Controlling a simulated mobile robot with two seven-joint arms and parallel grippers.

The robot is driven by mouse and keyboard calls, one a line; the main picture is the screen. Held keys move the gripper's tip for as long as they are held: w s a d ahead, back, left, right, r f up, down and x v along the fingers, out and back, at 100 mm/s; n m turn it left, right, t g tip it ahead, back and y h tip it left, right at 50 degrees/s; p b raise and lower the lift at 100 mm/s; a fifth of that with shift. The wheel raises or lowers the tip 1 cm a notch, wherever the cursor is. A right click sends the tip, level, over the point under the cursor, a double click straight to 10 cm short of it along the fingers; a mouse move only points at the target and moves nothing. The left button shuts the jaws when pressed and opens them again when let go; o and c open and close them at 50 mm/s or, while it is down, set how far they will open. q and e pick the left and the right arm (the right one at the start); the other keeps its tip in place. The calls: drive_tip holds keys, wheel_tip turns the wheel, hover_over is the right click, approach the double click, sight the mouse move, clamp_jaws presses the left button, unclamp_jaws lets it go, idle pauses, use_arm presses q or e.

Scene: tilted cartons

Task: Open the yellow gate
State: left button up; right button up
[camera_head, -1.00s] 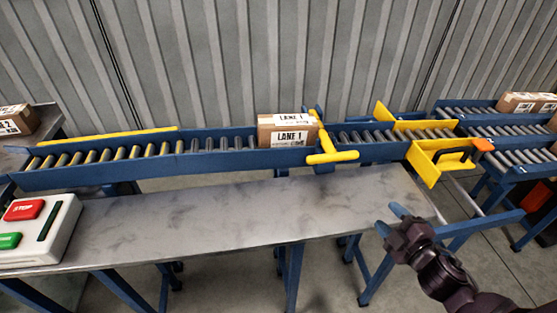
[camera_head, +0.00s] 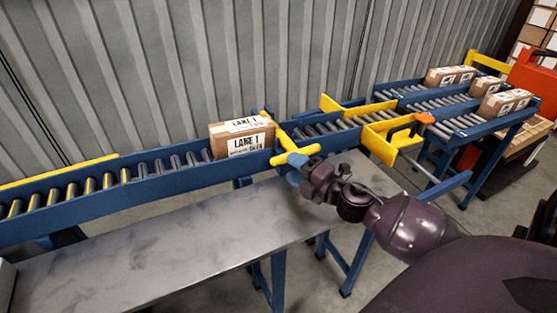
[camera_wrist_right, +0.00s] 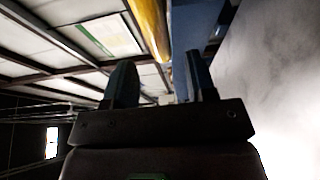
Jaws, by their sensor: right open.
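The yellow gate handle (camera_head: 296,155) is a T-shaped bar at the near rail of the blue roller conveyor. A cardboard carton marked LANE 1 (camera_head: 241,140) sits upright on the rollers, just left of the gate. My right gripper (camera_head: 297,178) is just below and in front of the handle, its blue fingertips close to it. In the right wrist view my right gripper (camera_wrist_right: 160,82) is open, and a yellow bar (camera_wrist_right: 150,28) shows beyond the gap between its fingers. I cannot tell whether they touch. My left gripper is not in view.
A grey table (camera_head: 160,255) runs along the conveyor's near side, its visible top clear. Right of the gate are yellow diverter plates (camera_head: 385,140) with an orange-tipped handle (camera_head: 425,118). Several cartons (camera_head: 505,102) rest on the lanes at the right.

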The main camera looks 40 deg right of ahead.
sight(280, 160)
drive_tip(key=shift+w+a, duration=0.2)
drive_tip(key=shift+w, duration=1.05)
drive_tip(key=shift+w+a, duration=0.2)
drive_tip(key=shift+w, duration=1.05)
drive_tip(key=shift+c, duration=0.3)
clamp_jaws()
